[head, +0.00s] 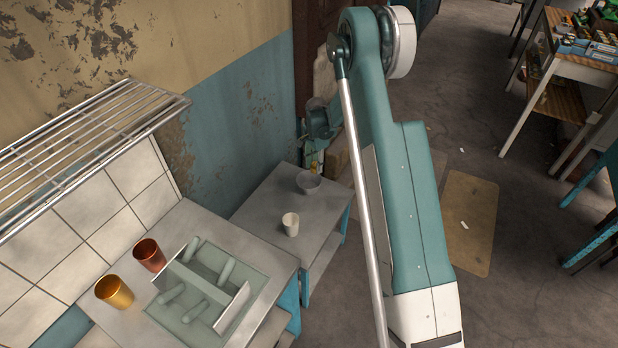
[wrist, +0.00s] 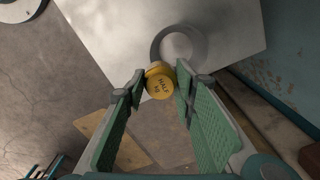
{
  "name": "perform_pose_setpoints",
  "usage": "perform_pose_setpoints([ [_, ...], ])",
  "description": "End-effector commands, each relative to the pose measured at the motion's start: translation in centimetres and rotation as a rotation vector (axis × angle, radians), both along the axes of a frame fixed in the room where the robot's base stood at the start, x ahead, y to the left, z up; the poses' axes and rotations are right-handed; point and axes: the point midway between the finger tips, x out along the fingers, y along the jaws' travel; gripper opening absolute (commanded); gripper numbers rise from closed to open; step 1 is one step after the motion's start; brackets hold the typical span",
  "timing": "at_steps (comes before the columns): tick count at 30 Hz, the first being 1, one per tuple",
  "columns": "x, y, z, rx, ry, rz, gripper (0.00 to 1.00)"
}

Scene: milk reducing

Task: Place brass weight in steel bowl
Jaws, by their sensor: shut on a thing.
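The brass weight (wrist: 158,84) is a small yellow-gold piece with dark lettering on its top. My gripper (wrist: 160,78) is shut on it, with green pads on either side. In the head view a little yellow of the weight (head: 313,166) shows below my gripper (head: 315,156), just behind the steel bowl. The steel bowl (head: 308,187) is a small round grey bowl on the far low table. In the wrist view the bowl (wrist: 180,46) lies just beyond the weight, and the weight partly overlaps its near rim in the picture.
The low grey table (head: 262,213) also holds a cream cup (head: 290,224). A nearer counter carries a copper cup (head: 149,255), a brass-coloured cup (head: 115,292) and a grey-green divided tray (head: 250,297). A wire rack (head: 85,140) hangs on the wall at left.

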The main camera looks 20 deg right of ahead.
Motion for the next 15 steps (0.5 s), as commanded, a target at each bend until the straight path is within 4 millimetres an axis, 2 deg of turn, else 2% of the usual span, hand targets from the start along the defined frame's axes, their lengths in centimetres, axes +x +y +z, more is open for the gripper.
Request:
perform_pose_setpoints([
  [5, 1.40, -0.05, 0.88, 0.000, 0.000, 0.010, 0.06],
  [15, 1.51, -0.07, 0.79, 0.000, 0.000, 0.011, 0.06],
])
